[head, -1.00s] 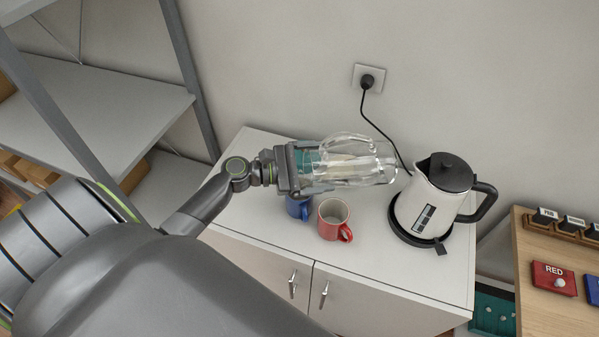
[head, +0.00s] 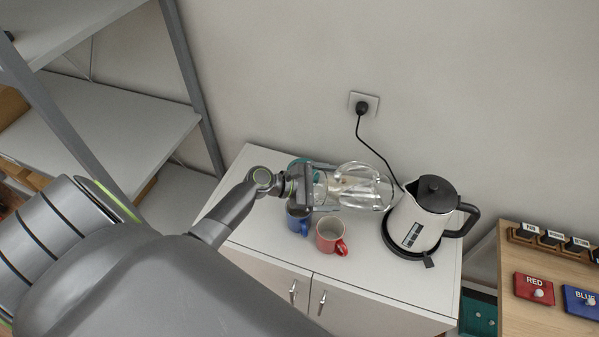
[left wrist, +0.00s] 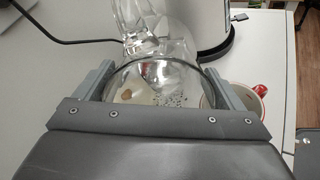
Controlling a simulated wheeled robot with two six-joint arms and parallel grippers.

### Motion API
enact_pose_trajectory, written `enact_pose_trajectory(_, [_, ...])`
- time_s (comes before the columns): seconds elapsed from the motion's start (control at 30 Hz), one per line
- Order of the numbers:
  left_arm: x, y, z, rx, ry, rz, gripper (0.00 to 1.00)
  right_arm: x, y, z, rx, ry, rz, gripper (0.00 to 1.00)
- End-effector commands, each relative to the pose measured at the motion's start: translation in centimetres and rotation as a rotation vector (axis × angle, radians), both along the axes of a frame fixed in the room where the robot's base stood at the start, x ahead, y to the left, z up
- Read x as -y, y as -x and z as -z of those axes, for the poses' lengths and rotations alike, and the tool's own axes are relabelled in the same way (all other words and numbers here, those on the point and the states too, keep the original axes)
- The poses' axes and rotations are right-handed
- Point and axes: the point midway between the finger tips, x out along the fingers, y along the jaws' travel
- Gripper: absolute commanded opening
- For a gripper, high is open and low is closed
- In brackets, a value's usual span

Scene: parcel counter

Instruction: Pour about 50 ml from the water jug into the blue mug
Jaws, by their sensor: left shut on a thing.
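The clear glass water jug (head: 368,190) is in my left gripper (head: 316,188), which is shut on it. In the head view the jug looks tipped nearly on its side, its handle towards the wall. The left wrist view shows the glass jug (left wrist: 160,78) between the fingers; its water level cannot be told. The blue mug (head: 298,226) stands upright on the cabinet, just below the gripper in the head view and partly hidden by it. No stream of water shows. My right gripper is not in view.
A red mug (head: 330,238) stands right beside the blue mug. A white kettle (head: 420,222) stands on its base to the right. A teal object (head: 299,163) is partly hidden behind my gripper. The cabinet's front right top (head: 390,288) is clear.

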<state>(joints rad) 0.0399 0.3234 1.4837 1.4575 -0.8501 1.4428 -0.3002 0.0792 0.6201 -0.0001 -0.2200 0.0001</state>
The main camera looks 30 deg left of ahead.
Motion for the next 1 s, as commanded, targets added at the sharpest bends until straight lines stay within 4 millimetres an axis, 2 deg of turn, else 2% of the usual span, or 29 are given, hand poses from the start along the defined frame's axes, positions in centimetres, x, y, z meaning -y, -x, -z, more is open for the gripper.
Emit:
enact_pose_trajectory(0.03, [0.2,-0.2,-1.0,-0.002,-0.004,0.001,0.19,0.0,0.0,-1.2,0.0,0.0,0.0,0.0])
enact_pose_trajectory(0.33, [0.5,-0.6,-1.3,-0.056,-0.058,0.001,0.19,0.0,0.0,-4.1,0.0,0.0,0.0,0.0])
enact_pose_trajectory(0.5, [0.6,-0.6,-0.9,-0.065,-0.069,0.002,0.19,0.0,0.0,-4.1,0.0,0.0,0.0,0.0])
enact_pose_trajectory(1.0, [0.8,-0.8,-2.1,-0.113,-0.12,0.006,0.19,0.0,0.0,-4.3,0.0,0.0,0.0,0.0])
